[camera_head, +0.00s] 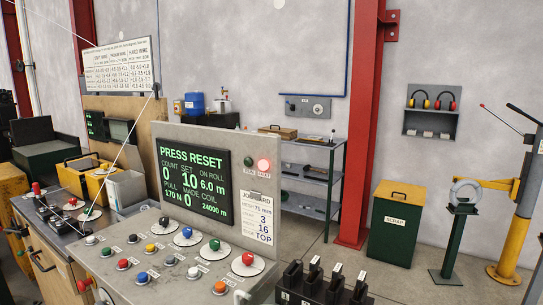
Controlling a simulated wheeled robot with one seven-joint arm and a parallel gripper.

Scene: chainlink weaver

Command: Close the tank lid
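No part in view is marked as the tank, and I cannot tell for sure which one it is. A yellow box (97,186) with a dark handle on top stands at the left, behind the control desk. A grey box (126,189) stands right against it. I cannot tell whether either has an open lid. A dark green cabinet (36,153) is at the far left. My gripper is not in view.
A sloped control desk (150,258) with buttons and a "PRESS RESET" screen (194,173) fills the front. A green scrap bin (396,227), a shelf rack (305,180) and a yellow crane post (520,215) stand behind. Floor shows between the rack and bin.

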